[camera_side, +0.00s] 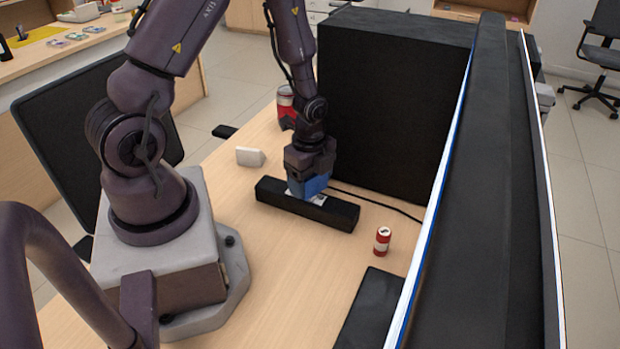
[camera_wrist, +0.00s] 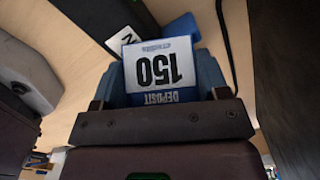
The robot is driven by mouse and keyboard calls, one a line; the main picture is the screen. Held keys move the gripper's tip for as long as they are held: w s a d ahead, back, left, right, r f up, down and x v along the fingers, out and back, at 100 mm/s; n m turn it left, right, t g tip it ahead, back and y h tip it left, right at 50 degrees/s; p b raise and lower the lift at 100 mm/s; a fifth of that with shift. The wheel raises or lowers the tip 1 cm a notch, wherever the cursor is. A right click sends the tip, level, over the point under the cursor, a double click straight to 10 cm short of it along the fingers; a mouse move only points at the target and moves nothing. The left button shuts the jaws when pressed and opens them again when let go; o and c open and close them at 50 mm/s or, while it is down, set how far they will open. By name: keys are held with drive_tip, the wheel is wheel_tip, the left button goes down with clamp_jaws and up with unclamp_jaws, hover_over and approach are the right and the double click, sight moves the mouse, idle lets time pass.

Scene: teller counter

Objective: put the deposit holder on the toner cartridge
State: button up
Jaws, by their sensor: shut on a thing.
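In the side view the blue deposit holder (camera_side: 312,187) shows below my gripper, over the middle of a long black bar, which I take as the toner cartridge (camera_side: 335,214). The toner cartridge lies flat on the counter and has a white label. In the wrist view its black body (camera_wrist: 100,14) shows beyond the holder. I cannot tell whether holder and cartridge touch.
A large black box (camera_side: 390,110) stands close behind the cartridge, with a black cable beside it. A small red can (camera_side: 383,241) stands to the right. A white block (camera_side: 249,156) lies to the left. A black flat panel (camera_side: 371,308) lies in front.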

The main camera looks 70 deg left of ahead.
drive_tip(key=o, duration=0.9)
drive_tip(key=shift+f, duration=0.1)
wheel_tip(320, 180, up, 11)
drive_tip(key=shift+r, duration=0.1)
drive_tip(key=s+d+r+n+t, duration=0.2)
drive_tip(key=d+r+n, duration=0.1)
drive_tip(key=r, duration=0.3)
drive_tip(key=s+d+r+n+t, duration=0.1)
drive_tip(key=s+d+r+n, duration=0.2)
drive_tip(key=r+n, duration=0.3)
drive_tip(key=s+d+r+n+t, duration=0.2)
drive_tip(key=s+d+r+n, duration=0.1)
drive_tip(key=r, duration=0.4)
drive_tip(key=shift+s+d+n+t, duration=0.2)
drive_tip(key=shift+d+n+t, duration=0.1)
drive_tip(key=shift+d+n, duration=0.55)
